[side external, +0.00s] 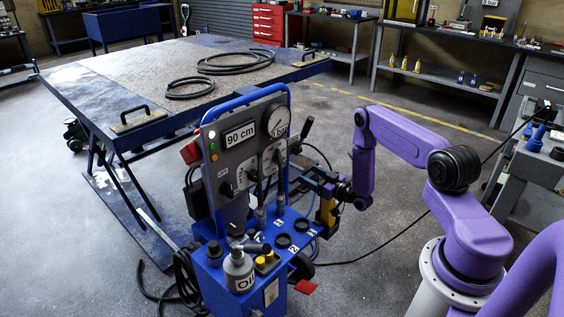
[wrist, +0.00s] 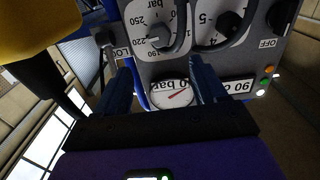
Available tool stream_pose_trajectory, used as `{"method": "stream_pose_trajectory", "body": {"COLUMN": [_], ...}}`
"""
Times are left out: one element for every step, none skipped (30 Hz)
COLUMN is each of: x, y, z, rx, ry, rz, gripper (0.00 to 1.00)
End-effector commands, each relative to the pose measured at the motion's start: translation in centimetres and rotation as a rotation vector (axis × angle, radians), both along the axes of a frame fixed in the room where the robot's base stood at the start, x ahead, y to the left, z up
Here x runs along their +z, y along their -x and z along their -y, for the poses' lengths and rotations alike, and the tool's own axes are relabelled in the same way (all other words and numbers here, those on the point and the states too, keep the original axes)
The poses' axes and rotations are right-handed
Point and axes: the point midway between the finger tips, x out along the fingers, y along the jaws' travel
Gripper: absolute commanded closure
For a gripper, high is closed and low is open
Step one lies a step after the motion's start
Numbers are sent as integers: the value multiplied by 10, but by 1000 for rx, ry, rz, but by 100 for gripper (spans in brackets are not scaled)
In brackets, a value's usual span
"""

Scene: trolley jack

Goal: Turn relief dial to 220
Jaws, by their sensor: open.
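The relief dial (wrist: 142,30) is a white plate with bar figures around 190, 220 and 250, seen upside down at the top of the wrist view. Its grey knob (wrist: 163,40) is partly covered by a dark curved bar or hose, and I cannot tell its exact setting. In the side view the dial (side external: 267,160) is on the right of the grey panel. My gripper (wrist: 160,68) is open, its two dark blue fingers apart and nothing seen between them. In the side view my gripper (side external: 303,182) is just right of the panel, partly hidden.
A round gauge (wrist: 172,94) with a red needle and a "90 cm" display (wrist: 236,88) are beside the dial. A second dial (wrist: 207,18) is adjacent. The blue trolley (side external: 213,270) carries an oil bottle (side external: 239,270). A lift table (side external: 130,75) stands behind.

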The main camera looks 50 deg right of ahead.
Motion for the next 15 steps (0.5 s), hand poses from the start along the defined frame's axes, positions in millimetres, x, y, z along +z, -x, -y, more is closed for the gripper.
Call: {"method": "stream_pose_trajectory", "body": {"x": [0,1,1,1,1,1,1,1,1,1,1,1,1,1,0], "y": [-10,-16,-24,-29,-35,-43,-48,-54,-61,-66,-71,-78,-84,-88,-94], "z": [-1,-1,-1,-1,-1,-1,-1,-1,-1,-1,-1,-1,-1,-1,-1], "rx": [3,3,3,3,3,3,3,3,2,3,3,3,2,1,1], "ry": [3,3,3,2,2,3,3,1,2,2,2,1,1,1,1], "rz": [3,4,3,5,3,4,4,4,4,3,3,3,4,2,3], "gripper": [29,29,29,29,29,29,29,29,29,29,29,29,29,29,29]}}
